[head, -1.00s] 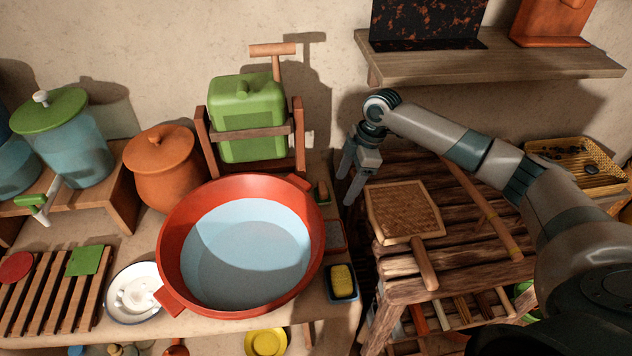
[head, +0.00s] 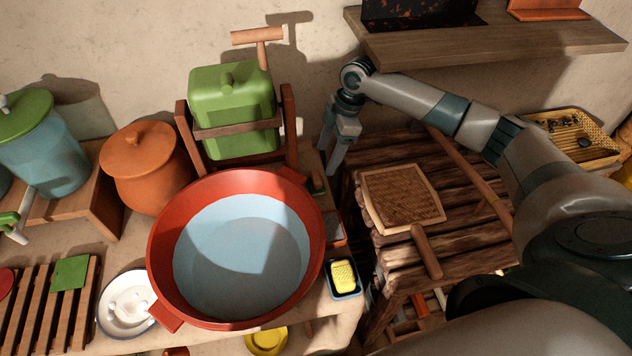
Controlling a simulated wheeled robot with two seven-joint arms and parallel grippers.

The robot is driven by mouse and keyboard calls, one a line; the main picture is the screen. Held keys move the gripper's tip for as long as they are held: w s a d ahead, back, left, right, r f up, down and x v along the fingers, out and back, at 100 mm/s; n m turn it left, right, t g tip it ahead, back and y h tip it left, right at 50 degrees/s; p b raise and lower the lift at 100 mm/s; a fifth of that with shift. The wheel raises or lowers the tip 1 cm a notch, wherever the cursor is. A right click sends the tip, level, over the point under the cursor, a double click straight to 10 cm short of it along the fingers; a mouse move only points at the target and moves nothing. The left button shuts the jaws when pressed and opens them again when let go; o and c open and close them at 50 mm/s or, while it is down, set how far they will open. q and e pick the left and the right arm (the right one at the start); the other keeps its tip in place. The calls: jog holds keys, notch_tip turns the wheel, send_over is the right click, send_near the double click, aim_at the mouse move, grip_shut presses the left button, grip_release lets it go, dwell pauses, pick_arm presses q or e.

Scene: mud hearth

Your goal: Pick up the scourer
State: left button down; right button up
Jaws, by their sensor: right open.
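I cannot tell for sure which thing is the scourer. A grey, flat piece in a small red dish (head: 335,238) lies right of the red basin (head: 160,235), partly hidden by its rim, and may be it. A yellow sponge-like block (head: 343,273) lies in a small dark blue dish (head: 349,294) in front of it. A small green dish (head: 318,188) with a reddish-brown piece is behind. My right gripper (head: 327,162) is open and empty, fingers down, above and behind these dishes. My left gripper is out of view.
The wide red basin holds pale water. A green canister (head: 231,95) in a wooden frame stands behind it. A woven paddle (head: 400,196) lies on the slatted wooden stand (head: 375,153) at right. A wall shelf (head: 480,45) hangs above my right arm.

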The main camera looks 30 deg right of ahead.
aim_at(317, 176)
jog(key=x, duration=0.1)
jog(key=p+x, duration=0.1)
jog(key=x, duration=0.1)
jog(key=shift+a, duration=0.3)
jog(key=p+x, duration=0.1)
jog(key=x, duration=0.2)
jog(key=shift+s+a+p, duration=0.15)
jog(key=shift+a+p, duration=0.05)
jog(key=shift+p, duration=0.15)
jog(key=shift+a+f, duration=0.15)
jog(key=shift+f, duration=0.5)
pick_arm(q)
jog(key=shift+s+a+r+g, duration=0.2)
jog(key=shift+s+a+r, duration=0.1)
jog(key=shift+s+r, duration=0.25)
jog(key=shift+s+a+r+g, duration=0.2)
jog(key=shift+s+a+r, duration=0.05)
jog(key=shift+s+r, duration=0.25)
pick_arm(e)
jog(key=c, duration=1.2)
jog(key=shift+c, duration=0.2)
